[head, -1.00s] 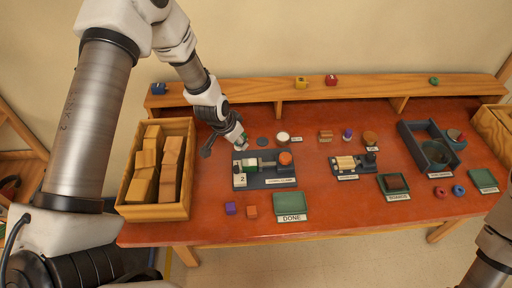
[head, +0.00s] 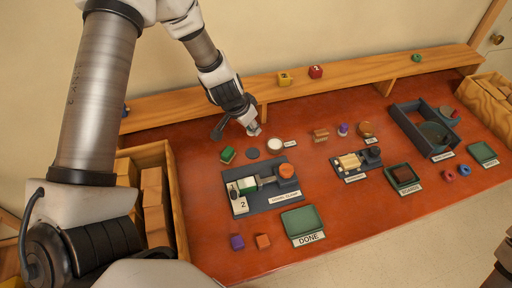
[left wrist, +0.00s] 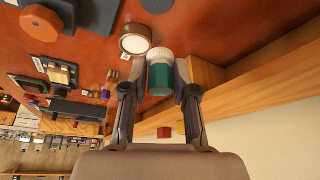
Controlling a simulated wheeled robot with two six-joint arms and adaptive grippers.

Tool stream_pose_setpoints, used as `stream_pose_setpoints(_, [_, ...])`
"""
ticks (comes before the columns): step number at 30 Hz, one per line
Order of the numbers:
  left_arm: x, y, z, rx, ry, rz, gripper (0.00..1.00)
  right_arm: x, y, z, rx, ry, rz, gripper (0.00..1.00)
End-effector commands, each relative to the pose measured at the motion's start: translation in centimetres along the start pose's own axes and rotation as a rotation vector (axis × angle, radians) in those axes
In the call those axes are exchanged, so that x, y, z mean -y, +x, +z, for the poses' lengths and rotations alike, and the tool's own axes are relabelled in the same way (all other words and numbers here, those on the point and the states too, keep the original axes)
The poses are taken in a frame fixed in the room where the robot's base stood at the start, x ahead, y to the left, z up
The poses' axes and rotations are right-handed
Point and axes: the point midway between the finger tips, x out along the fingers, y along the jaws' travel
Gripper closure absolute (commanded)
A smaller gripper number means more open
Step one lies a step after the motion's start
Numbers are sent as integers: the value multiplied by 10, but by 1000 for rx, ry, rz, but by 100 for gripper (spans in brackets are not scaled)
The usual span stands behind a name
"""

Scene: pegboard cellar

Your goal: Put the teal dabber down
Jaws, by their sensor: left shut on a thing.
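The teal dabber (left wrist: 160,80), a teal cylinder with a white end, is between the fingers of my left gripper (left wrist: 160,92), which is shut on it. In the head view my left gripper (head: 253,131) is behind a dark round disc (head: 252,154) and left of a round pot with a pale top (head: 275,144). That pot (left wrist: 135,40) also shows beside the dabber in the left wrist view. The dabber is mostly hidden in the head view. I cannot tell whether it touches the table. My right gripper is out of view.
A green-topped block (head: 227,155) lies left of the disc. A dark fixture (head: 268,199) stands in front, with a green DONE tray (head: 299,222) nearer. A raised wooden shelf (head: 190,105) runs along the back. A crate of wooden blocks (head: 177,205) stands left.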

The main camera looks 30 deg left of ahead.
Motion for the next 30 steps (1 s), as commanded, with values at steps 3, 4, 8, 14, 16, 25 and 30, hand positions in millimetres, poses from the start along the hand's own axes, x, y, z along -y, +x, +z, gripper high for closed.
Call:
stream_pose_setpoints(3, [-1,31,13,1,3,0,100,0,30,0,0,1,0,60])
stream_pose_setpoints(4, [-1,38,16,1,2,0,100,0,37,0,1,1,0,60])
stream_pose_setpoints(8, [-1,57,24,1,2,0,100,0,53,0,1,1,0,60])
stream_pose_setpoints(14, [-1,88,36,1,2,0,100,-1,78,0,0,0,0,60])
stream_pose_setpoints(16, [-2,92,38,0,2,0,100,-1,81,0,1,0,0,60])
stream_pose_setpoints(25, [-2,92,38,0,1,0,100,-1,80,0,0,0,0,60])
stream_pose_setpoints(30, [-2,92,38,0,1,0,47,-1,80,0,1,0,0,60])
